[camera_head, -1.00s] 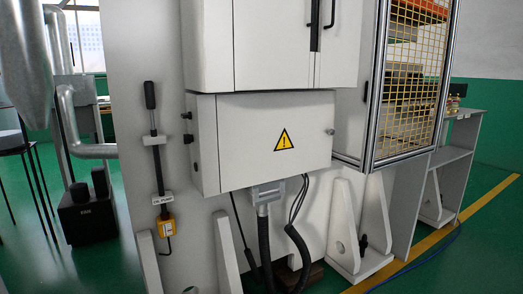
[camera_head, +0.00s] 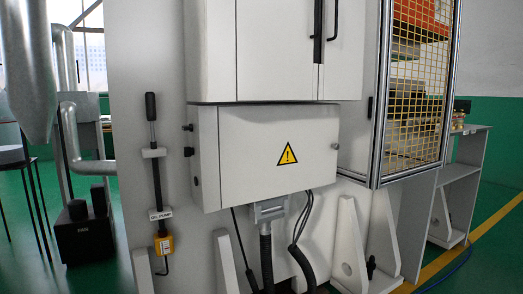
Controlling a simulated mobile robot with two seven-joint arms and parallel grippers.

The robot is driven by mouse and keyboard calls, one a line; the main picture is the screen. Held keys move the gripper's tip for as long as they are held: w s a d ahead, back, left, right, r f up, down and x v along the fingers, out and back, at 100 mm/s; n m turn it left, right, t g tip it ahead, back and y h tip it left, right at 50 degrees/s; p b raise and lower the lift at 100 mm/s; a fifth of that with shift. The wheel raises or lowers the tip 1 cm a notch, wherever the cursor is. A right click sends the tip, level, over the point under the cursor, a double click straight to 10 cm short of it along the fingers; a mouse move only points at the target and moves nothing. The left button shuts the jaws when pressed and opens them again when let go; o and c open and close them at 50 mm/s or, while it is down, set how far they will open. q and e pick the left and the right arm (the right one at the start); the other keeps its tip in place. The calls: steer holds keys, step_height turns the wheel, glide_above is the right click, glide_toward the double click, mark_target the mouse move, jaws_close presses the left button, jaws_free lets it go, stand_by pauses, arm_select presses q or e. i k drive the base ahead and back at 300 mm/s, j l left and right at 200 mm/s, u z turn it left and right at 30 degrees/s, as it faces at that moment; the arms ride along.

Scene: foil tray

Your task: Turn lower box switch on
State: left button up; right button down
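The lower box (camera_head: 245,165) is a white electrical cabinet with a yellow warning triangle (camera_head: 287,154) on its closed front. On its left side face are two small dark knobs, an upper one (camera_head: 188,128) and a lower one (camera_head: 189,152); which is the switch and its setting are too small to tell. A small round latch (camera_head: 336,146) sits at the front's right edge. Neither of my grippers is in view.
A larger white cabinet (camera_head: 270,50) with dark handles sits directly above. A black-handled lever (camera_head: 151,108) is mounted on the panel at left. A yellow mesh cage (camera_head: 415,90) stands at right. Cables (camera_head: 266,255) hang below the lower box.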

mark_target(188, 151)
steer(key=i+l, duration=0.1)
steer(key=i, duration=0.2)
steer(key=i+l, duration=0.1)
steer(key=i, duration=0.15)
steer(key=i+l+u, duration=0.6)
steer(key=i, duration=0.15)
